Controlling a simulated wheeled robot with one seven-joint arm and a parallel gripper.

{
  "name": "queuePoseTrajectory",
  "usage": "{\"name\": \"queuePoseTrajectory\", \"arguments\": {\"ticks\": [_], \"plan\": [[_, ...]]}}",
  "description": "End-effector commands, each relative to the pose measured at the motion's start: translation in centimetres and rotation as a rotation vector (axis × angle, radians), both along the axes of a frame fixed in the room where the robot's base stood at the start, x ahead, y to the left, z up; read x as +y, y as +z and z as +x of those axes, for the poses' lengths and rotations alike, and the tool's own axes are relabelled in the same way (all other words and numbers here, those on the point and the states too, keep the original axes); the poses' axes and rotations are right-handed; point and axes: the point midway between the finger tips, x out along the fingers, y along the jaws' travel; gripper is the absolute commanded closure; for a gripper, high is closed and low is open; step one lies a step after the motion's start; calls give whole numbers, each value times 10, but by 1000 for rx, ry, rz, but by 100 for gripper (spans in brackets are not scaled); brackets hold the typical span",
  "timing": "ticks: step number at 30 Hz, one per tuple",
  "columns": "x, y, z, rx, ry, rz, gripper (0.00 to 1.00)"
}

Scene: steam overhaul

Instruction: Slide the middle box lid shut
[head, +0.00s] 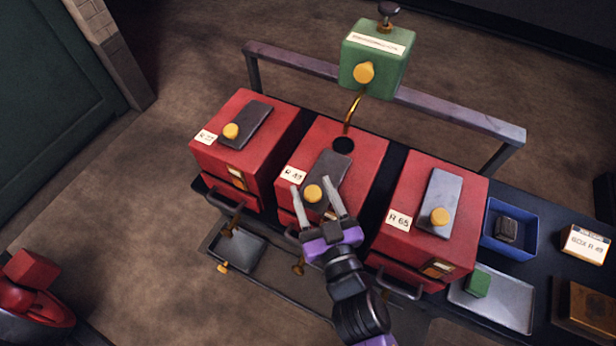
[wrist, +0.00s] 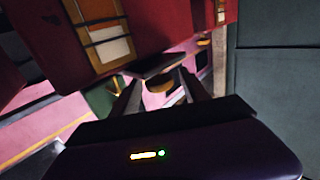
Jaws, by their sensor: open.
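The middle red box (head: 360,145) has a label that reads about R 49. Its dark grey sliding lid (head: 329,170) lies on top toward the front, with a yellow knob (head: 312,193). A round dark hole (head: 343,145) shows uncovered behind the lid. My gripper (head: 313,186) is open, its two fingers on either side of the yellow knob in the head view. Whether they touch it I cannot tell. In the wrist view the fingers (wrist: 160,95) reach toward a dark plate edge and a yellowish shape between them.
Red boxes stand on the left (head: 262,160) and right (head: 452,180), lids over their tops. A green oiler (head: 376,60) with a brass spout hangs above the hole, before a grey rail (head: 460,118). A blue tray (head: 515,245) and metal tray (head: 495,305) lie right.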

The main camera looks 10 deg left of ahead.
Motion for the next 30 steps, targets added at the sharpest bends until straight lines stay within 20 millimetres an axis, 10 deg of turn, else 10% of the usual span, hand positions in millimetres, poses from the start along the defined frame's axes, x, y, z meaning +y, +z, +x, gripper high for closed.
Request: {"name": "queuePoseTrajectory", "arguments": {"ticks": [17,26,30], "plan": [[14,0,29,0,1,0,47],[14,0,29,0,1,0,100],[14,0,29,0,1,0,100]]}}
